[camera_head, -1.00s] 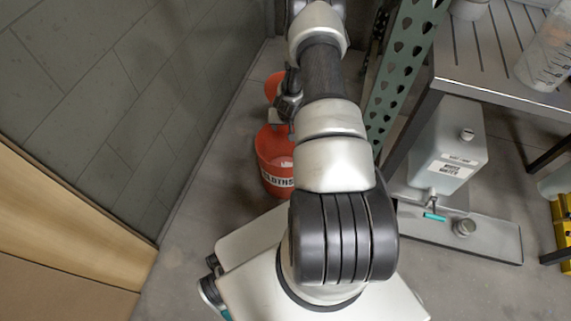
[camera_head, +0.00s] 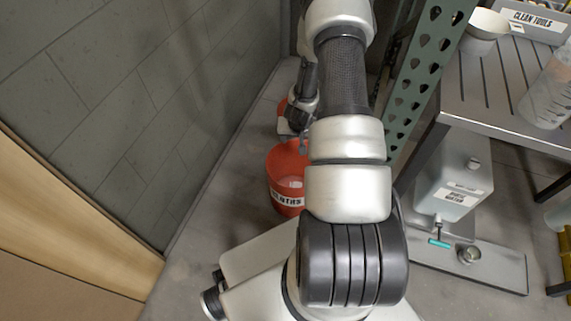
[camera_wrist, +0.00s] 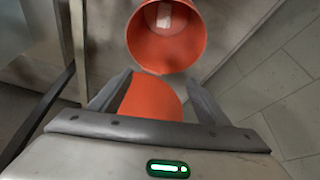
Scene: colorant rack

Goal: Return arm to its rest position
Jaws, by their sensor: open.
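My arm reaches away from my base in the head view, along the gap between the wall and the shelf. My gripper (camera_wrist: 157,92) is open and empty in the wrist view, with its two fingers spread. An orange-red bucket (camera_wrist: 150,98) shows between and beyond the fingers. In the head view the gripper end (camera_head: 298,120) is small, dark and partly hidden by my arm, so its fingers are unclear there.
A labelled red bucket (camera_head: 286,172) stands on the floor left of my arm. A second bucket (camera_wrist: 168,50) holds something pale. The grey wall (camera_head: 130,110) is left; a green perforated post (camera_head: 420,70) and metal table (camera_head: 480,100) are close right. A white jug (camera_head: 448,180) stands below.

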